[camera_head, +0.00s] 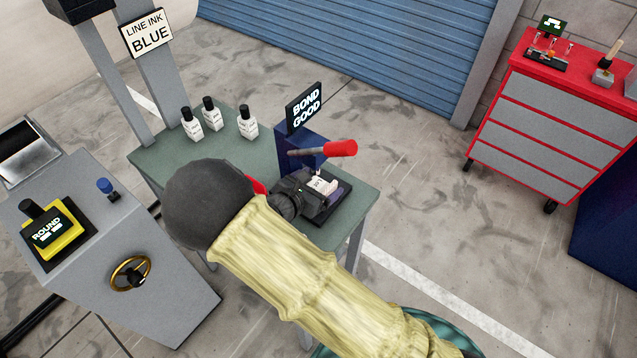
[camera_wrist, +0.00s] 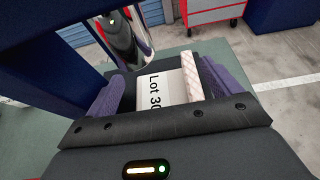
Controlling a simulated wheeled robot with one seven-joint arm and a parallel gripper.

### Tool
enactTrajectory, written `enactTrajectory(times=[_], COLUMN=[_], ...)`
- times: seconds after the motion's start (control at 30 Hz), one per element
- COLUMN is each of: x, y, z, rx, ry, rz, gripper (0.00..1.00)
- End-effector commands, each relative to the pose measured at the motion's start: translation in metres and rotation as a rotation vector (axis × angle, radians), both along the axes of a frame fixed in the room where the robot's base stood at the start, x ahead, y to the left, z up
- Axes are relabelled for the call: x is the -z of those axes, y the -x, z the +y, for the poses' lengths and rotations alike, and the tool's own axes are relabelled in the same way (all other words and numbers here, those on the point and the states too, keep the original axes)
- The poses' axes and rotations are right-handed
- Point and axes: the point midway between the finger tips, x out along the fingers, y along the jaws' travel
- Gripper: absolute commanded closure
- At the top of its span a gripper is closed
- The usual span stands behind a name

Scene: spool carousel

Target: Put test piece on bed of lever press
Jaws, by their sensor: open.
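The test piece is a small white block (camera_head: 322,185) on or just above the dark bed (camera_head: 341,196) of the lever press; I cannot tell whether it touches. The press has a dark blue column (camera_head: 297,148), a red-gripped lever (camera_head: 341,149) and a sign reading BOND GOOD. My gripper (camera_head: 312,190) is at the bed, around the test piece. In the wrist view, the piece (camera_wrist: 158,90) shows a "Lot 30" label and a pale textured strip along its right side. It lies between the two open purple-padded fingers of my gripper (camera_wrist: 163,80). My arm hides part of the bench.
Several white bottles (camera_head: 247,122) stand at the back of the green bench (camera_head: 160,156). A grey console (camera_head: 170,270) with a brass wheel is at left. A red tool cabinet (camera_head: 545,120) stands at right. Floor between bench and cabinet is clear.

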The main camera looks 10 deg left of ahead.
Motion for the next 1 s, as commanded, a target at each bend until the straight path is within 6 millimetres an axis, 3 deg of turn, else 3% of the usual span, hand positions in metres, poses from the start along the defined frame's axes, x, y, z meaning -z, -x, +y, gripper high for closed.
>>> enactTrajectory(times=[0.27, 0.7, 1.0], x=[-0.007, -0.038, -0.049], y=[0.010, 0.081, 0.102], z=[0.004, 0.033, 0.041], rx=[0.001, 0.001, 0.004], ry=[-0.003, -0.003, -0.001], rz=[-0.001, 0.000, 0.000], gripper=[0.11, 0.11, 0.11])
